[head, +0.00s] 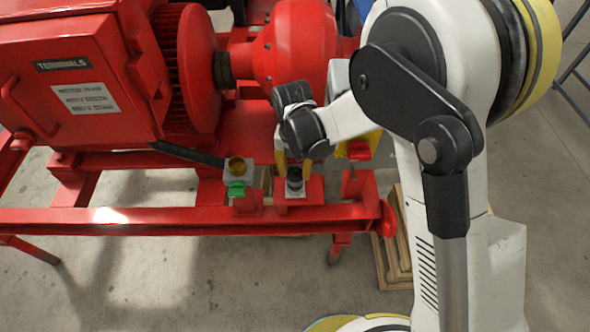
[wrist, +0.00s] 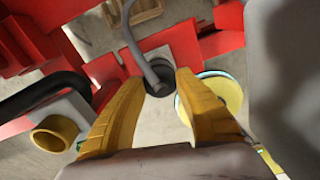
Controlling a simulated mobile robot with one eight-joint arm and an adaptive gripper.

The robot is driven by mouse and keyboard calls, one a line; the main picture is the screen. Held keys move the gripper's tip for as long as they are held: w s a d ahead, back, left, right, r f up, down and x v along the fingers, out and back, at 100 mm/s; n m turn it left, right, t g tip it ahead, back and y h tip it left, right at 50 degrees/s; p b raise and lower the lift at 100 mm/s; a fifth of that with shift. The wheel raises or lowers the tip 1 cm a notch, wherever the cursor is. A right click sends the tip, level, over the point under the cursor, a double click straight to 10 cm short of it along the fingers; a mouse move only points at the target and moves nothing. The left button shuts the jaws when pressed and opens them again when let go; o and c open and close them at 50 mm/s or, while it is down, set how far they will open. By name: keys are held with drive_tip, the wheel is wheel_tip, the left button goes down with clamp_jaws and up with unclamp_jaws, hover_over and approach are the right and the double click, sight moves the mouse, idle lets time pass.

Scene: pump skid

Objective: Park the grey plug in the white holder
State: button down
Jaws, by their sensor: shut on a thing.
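The grey plug (wrist: 158,86) looks dark and round between my gripper's yellow fingertips (wrist: 161,79) in the wrist view. A grey curved cable rises from it. In the head view the plug (head: 294,178) is a dark cylinder below my gripper (head: 293,166), right over a pale block (head: 295,190) on a red bracket. I cannot tell whether it sits in that block or just above it. My gripper is shut on the plug. A second pale block (head: 237,174) with a yellow-brown ring stands to the left. It also shows in the wrist view (wrist: 72,110). I cannot tell which block is the white holder.
A green part (head: 236,188) is on the left block's front. A black hose (head: 185,153) reaches toward that block. The red frame rail (head: 150,221) runs in front, and the red pump housing (head: 295,45) stands behind. Wooden slats (head: 393,255) lie below on the floor.

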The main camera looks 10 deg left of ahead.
drive_tip(key=shift+f+b, duration=0.55)
drive_tip(key=shift+f, duration=0.5)
drive_tip(key=c, duration=0.9)
unclamp_jaws()
wheel_tip(320, 180, up, 12)
drive_tip(key=shift+w+a+r, duration=0.1)
drive_tip(key=shift+w+a, duration=0.05)
